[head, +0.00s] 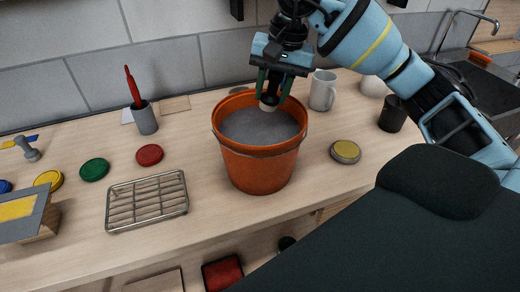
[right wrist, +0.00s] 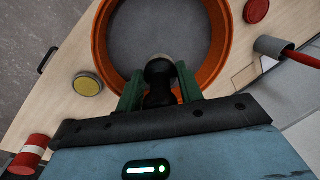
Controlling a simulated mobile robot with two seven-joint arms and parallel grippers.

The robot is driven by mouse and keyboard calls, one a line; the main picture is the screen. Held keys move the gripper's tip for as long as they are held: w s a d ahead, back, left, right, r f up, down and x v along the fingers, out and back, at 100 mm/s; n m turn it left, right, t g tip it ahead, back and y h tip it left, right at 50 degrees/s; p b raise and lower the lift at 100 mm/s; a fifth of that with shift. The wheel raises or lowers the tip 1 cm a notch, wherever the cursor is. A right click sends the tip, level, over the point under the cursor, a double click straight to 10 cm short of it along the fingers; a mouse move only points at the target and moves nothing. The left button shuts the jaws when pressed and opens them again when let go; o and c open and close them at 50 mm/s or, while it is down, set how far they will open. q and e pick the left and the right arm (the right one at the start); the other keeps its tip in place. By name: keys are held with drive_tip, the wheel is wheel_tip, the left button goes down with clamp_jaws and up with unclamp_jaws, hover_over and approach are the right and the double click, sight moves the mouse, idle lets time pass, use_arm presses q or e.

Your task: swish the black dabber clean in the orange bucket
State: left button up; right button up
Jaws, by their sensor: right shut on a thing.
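The orange bucket (head: 262,167) stands on the wooden counter and holds grey liquid. My right gripper (head: 272,92) is over the bucket, pointing down, shut on the black dabber (head: 271,98). The dabber's pale tip points down into the bucket's mouth; I cannot tell if it touches the liquid. In the right wrist view the dabber (right wrist: 159,80) sits between the green fingers, with the bucket rim (right wrist: 102,40) around the grey surface beyond it. My left gripper is not in view.
A wire rack (head: 147,201) lies left of the bucket. Red (head: 149,155), green (head: 94,169) and yellow (head: 48,179) round pads lie further left. A grey cup with a red tool (head: 145,118) stands behind them. A white mug (head: 323,91) and yellow-topped tin (head: 345,151) are at the right.

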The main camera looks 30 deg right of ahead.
idle(0.6)
